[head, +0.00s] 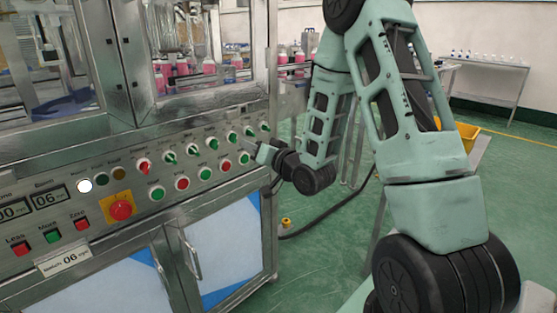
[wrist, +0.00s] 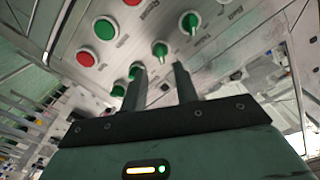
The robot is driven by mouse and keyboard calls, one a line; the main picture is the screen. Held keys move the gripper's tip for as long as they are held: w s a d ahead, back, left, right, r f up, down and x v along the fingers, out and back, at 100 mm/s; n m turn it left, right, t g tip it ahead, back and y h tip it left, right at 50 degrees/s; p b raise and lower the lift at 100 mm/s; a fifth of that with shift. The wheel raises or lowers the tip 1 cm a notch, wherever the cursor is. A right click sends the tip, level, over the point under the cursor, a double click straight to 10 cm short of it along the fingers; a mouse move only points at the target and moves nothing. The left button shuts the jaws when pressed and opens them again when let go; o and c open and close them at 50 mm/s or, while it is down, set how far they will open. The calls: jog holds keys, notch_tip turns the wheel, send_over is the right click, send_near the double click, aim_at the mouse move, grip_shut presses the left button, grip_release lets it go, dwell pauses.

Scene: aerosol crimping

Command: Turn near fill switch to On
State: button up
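A row of green rotary switches runs along the upper part of the sloped control panel (head: 128,160). The labels are too small to read, so I cannot tell which is the near fill switch. My gripper (head: 251,144) is at the panel's right end, close to the last switches. In the wrist view my gripper (wrist: 160,67) has its two fingers apart with nothing between them. One green switch (wrist: 161,48) shows just beyond the gap between the fingertips. Another green switch (wrist: 135,72) is beside the left finger and partly hidden by it.
Red and green push buttons (head: 182,183) sit below the switches. A red emergency stop (head: 121,210) on a yellow plate is farther left. Cabinet doors with handles (head: 191,257) are below the panel. A glazed frame with pink bottles (head: 182,67) rises behind it.

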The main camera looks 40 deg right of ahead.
jog(key=s+p, duration=1.1)
jog(key=p, duration=0.4)
jog(key=shift+d, duration=0.2)
dwell(0.3)
